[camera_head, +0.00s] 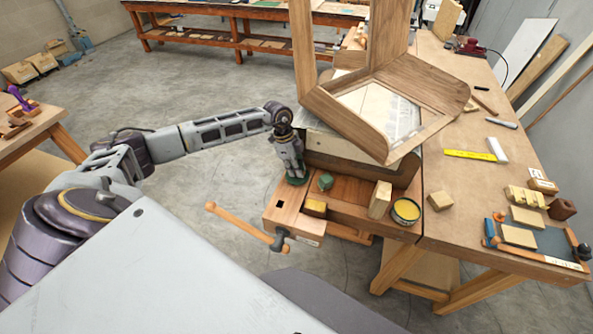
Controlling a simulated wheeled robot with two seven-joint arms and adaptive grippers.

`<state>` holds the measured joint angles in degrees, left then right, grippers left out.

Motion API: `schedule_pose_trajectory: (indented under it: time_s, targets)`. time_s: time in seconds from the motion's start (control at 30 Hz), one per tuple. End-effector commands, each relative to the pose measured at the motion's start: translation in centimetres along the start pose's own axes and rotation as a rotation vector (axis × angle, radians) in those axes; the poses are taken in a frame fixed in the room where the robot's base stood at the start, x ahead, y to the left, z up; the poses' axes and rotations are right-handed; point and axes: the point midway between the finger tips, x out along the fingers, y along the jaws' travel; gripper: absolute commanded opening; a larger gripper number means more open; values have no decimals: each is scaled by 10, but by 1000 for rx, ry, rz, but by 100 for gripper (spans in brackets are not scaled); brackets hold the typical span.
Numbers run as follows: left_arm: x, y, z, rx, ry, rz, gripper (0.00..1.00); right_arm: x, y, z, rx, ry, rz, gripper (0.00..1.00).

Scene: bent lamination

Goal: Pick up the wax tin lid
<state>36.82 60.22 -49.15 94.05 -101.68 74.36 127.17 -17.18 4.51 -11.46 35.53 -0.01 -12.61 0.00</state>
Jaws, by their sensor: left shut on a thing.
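My left gripper (295,174) points down over the left part of the bench's front end. It is shut on a dark green round thing, which looks like the wax tin lid (297,182); the fingers hide part of it. I cannot tell whether the lid touches the wood below. The open wax tin (406,211), green with yellow wax inside, stands to the right near the bench edge. My right gripper is out of view.
A small green object (325,181) and a yellowish block (316,207) are close to the gripper's right. A pale upright block (380,199) stands beside the tin. A large bent wooden frame (385,105) rises behind. A vise handle (240,226) sticks out in front.

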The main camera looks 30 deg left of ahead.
Motion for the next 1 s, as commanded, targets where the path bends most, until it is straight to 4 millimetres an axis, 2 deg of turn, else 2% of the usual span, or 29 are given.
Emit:
schedule_pose_trajectory:
  time_s: [0.17,0.37,1.0]
  targets:
    - [-14,-1,-4,1,1,-3,0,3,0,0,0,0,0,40]
    - [-43,-1,-12,2,1,-4,0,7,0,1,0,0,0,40]
    - [-174,-1,-49,2,2,-5,0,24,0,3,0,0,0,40]
